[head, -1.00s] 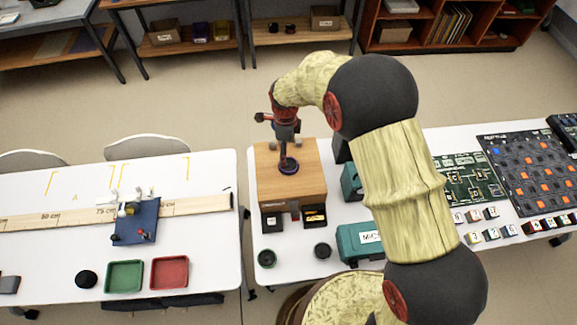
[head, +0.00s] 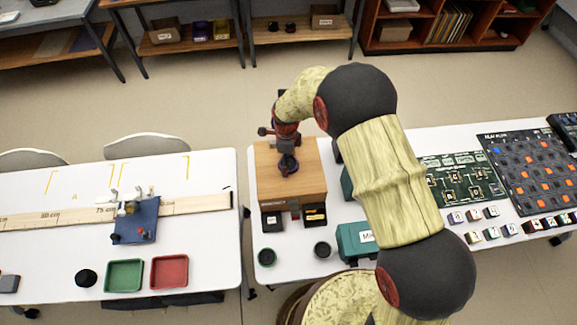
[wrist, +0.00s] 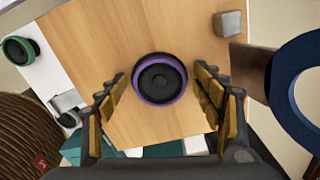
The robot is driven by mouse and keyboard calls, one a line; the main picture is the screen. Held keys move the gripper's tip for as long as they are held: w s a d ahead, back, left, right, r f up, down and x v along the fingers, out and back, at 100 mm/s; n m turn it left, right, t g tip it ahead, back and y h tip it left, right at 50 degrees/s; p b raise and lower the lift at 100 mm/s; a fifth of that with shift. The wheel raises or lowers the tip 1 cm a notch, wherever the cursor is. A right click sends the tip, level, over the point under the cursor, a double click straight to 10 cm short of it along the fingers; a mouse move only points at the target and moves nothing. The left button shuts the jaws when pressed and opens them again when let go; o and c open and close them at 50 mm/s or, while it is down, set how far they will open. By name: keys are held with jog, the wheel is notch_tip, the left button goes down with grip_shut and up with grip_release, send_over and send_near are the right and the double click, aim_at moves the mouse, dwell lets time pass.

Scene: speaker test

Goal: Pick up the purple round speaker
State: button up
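The purple round speaker (wrist: 159,79) has a black cone and a purple rim. In the wrist view it lies face up on the wooden top, between the two fingers of my gripper (wrist: 161,84). The fingers are spread, with a gap on each side of the speaker. In the head view my gripper (head: 286,153) points down just above the speaker (head: 288,168), which it partly covers. The speaker sits on top of the wooden box (head: 264,183).
A green-rimmed round speaker (head: 267,257) and a dark round one (head: 322,250) stand on the white table before the box. A teal case (head: 352,238) is to their right. A grey block (wrist: 228,23) lies near the speaker. A blue curved thing (wrist: 284,80) fills the right edge.

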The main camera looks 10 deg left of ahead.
jog(key=c, duration=1.4)
jog(key=shift+r, duration=0.15)
jog(key=shift+c, duration=0.2)
